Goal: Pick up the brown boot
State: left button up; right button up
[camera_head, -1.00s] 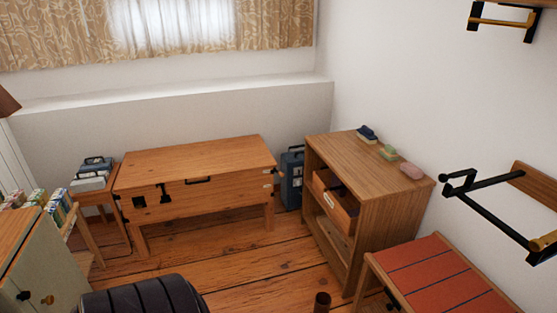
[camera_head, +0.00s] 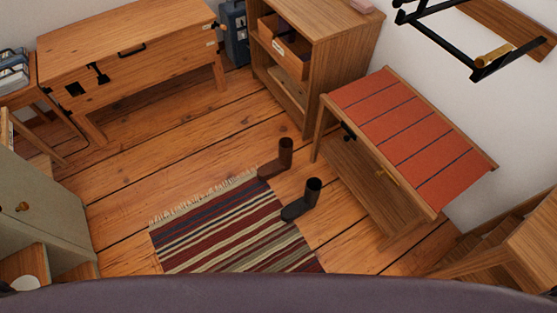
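The brown boot (camera_head: 281,160) stands upright on the floor at the far right corner of the striped rug, its toe pointing left onto the rug's fringed end. A darker, nearly black boot (camera_head: 305,199) stands just nearer, at the rug's right edge, with its toe also pointing left. The two boots are close together but apart. Neither of my grippers is in the head view.
The striped rug (camera_head: 225,237) lies on the plank floor. A wooden chest (camera_head: 130,58) is at the back left.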

aim_at(273, 169)
jog(key=i+j+z, duration=0.1)
jog(key=z, duration=0.35)
jog(key=i+j+z, duration=0.1)
jog(key=z, duration=0.4)
jog(key=j+z, duration=0.3)
jog(key=z, duration=0.15)
jog(key=j+z, duration=0.2)
jog(key=z, duration=0.25)
jog(key=i+j, duration=0.05)
